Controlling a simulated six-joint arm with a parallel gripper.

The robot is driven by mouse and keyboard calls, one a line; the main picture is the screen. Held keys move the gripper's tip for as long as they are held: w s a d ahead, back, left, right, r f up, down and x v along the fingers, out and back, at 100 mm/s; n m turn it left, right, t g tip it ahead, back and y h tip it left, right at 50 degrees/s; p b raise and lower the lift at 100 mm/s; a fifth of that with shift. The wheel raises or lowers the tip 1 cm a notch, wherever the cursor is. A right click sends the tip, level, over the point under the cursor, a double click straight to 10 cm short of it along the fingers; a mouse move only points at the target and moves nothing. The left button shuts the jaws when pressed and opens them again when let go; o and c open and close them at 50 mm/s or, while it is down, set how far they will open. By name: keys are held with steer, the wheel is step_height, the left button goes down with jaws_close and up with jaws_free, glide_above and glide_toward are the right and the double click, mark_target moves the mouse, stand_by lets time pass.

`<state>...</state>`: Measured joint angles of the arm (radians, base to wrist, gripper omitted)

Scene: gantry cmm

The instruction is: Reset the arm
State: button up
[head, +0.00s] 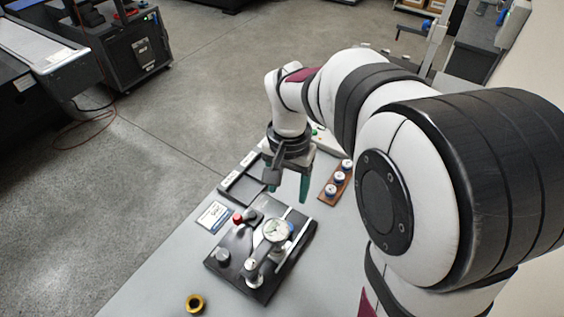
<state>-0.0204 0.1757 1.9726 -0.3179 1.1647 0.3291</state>
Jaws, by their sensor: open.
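My gripper (288,187) hangs from my white and black arm in the head view, with its green-tipped fingers pointing down. The fingers are apart and nothing shows between them. It is above the table, behind the black gauge fixture (228,267) and to the left of the wooden rack (327,194). A round dial gauge (276,230) stands on the fixture. My arm hides much of the table's right side.
A dark tray (241,187) and a small white card (215,217) lie left of my gripper. The rack holds several white-topped pieces. Bare grey table (150,287) shows at front left.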

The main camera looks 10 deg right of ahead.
steer(key=shift+r, duration=0.2)
steer(key=s+a+r+y, duration=0.1)
steer(key=s, duration=0.9)
steer(key=s+a+n, duration=0.1)
steer(key=s, duration=0.9)
steer(key=shift+s+a+r+n+y, duration=0.25)
steer(key=shift+a+r+n+y, duration=0.05)
steer(key=shift+a+r+y, duration=0.1)
